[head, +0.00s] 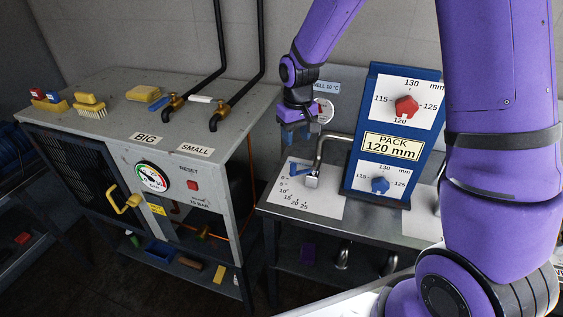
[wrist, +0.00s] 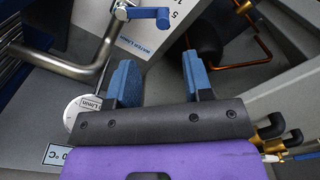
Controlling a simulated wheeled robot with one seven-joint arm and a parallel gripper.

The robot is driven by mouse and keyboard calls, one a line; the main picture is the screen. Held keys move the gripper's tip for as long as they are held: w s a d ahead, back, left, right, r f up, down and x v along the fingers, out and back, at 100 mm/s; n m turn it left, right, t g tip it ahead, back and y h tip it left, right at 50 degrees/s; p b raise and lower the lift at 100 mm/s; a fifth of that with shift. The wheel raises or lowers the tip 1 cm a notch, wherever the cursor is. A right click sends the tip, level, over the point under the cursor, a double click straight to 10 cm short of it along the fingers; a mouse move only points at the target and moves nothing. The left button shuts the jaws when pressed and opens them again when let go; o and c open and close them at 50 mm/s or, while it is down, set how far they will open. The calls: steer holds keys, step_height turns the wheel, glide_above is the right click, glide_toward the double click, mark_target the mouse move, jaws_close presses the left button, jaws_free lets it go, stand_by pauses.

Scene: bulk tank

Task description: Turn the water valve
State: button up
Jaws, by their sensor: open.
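The water valve is a blue lever handle (head: 300,170) beside a metal spout pipe on a white scale plate (head: 325,202) marked from about 5 to 25. In the wrist view the blue handle (wrist: 148,14) lies at the top, beyond my fingertips, next to a "WATER L/min" label. My gripper (head: 298,134) is above the handle and apart from it. In the wrist view my gripper (wrist: 160,78) has its two blue fingers spread with nothing between them. A round gauge disc is partly hidden behind the gripper.
A blue panel (head: 358,150) with red and blue knobs stands right of the valve, close to the bent metal pipe (head: 322,150). A grey cabinet (head: 125,135) with brushes, sponge and brass taps is on the left. A gap separates it from the valve's bench.

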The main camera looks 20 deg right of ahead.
mark_target(293, 164)
steer(key=shift+w+a+f, duration=0.2)
steer(key=shift+a+f, duration=0.05)
steer(key=shift+f, duration=0.35)
step_height(293, 164, down, 10)
steer(key=shift+f, duration=0.1)
steer(key=shift+c, duration=0.2)
